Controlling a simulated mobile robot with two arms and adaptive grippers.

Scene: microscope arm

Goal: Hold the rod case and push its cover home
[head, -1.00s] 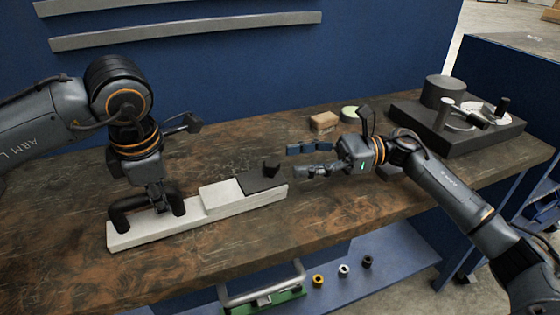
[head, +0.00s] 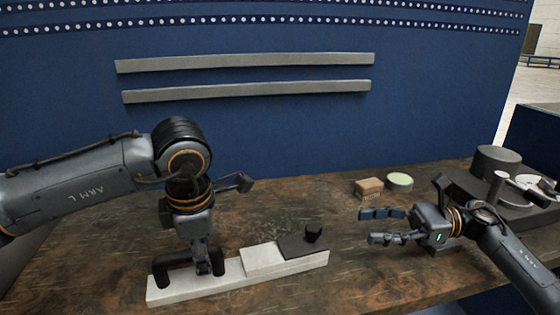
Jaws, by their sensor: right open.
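The rod case (head: 185,290) is a long, pale grey box lying on the bench, with a black handle (head: 178,260) at its left end. Its dark grey cover (head: 293,248) with an upright black knob (head: 313,233) lies on the right part of the case. A pale raised section (head: 262,260) shows left of the cover. My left gripper (head: 203,265) points down and appears shut on the case's handle; its fingers partly hide the handle. My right gripper (head: 376,226) is open and empty, right of the knob and clear of it, fingers pointing left.
A small brown block (head: 369,187) and a round tin with a pale green top (head: 399,182) stand behind my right gripper. A dark apparatus (head: 495,163) stands at the far right. Two grey rails (head: 245,90) run along the blue back wall. The bench behind the case is clear.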

